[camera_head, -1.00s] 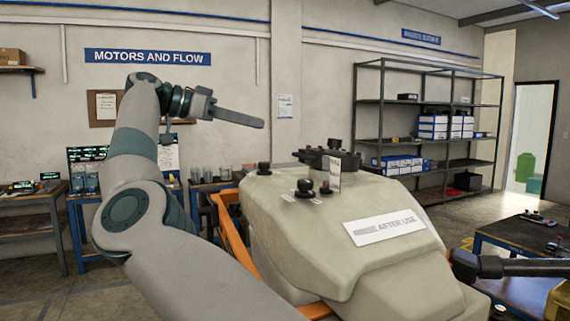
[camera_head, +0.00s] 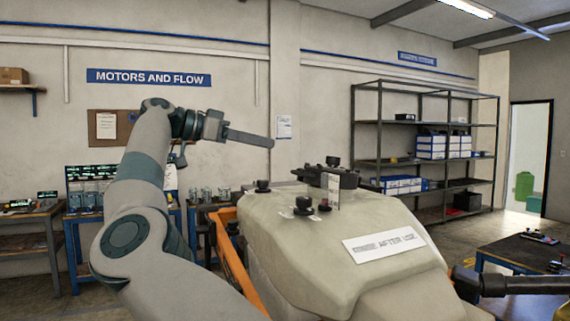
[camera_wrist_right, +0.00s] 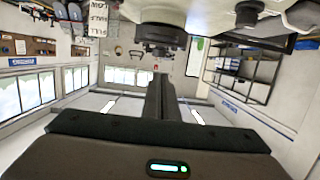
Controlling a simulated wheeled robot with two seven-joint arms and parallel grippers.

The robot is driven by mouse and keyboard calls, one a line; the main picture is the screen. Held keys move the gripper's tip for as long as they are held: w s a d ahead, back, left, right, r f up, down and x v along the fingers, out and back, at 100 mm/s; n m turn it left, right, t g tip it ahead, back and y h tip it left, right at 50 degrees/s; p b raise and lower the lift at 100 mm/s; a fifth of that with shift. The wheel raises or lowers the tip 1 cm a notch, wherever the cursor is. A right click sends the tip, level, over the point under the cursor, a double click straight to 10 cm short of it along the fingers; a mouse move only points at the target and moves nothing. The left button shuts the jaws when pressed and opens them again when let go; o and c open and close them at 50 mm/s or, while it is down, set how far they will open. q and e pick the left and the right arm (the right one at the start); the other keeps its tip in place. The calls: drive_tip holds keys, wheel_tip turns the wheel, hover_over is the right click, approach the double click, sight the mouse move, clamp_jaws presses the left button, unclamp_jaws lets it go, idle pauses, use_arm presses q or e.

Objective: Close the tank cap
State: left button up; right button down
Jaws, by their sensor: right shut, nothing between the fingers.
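The beige tank (camera_head: 300,232) of the drone stands in the middle of the head view. A black cap assembly (camera_head: 322,174) sits on its top, with a small white tag (camera_head: 333,190) at its front. I cannot tell whether the cap is fully seated. My right gripper (camera_head: 270,142) is shut and empty, held in the air to the left of the cap and above it, clear of the tank. In the right wrist view, the gripper's closed fingers (camera_wrist_right: 160,82) point toward the black cap assembly (camera_wrist_right: 160,35), with a gap between. My left gripper is not in view.
Black knobs (camera_head: 303,205) stand on the tank beside the cap. A white "AFTER USE" label (camera_head: 384,244) is on its front slope. A black drone arm (camera_head: 510,284) sticks out at the right. Orange frame bars (camera_head: 232,250) flank the tank. Shelves (camera_head: 425,150) stand behind.

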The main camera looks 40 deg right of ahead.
drive_tip(key=d+f, duration=0.1)
drive_tip(key=d, duration=0.1)
drive_tip(key=s+d+f+p, duration=0.1)
drive_tip(key=d+f, duration=0.1)
drive_tip(key=s+d+f+p, duration=0.1)
drive_tip(key=d+f, duration=0.1)
drive_tip(key=shift+d+f, duration=0.1)
drive_tip(key=shift+f, duration=0.15)
idle(0.3)
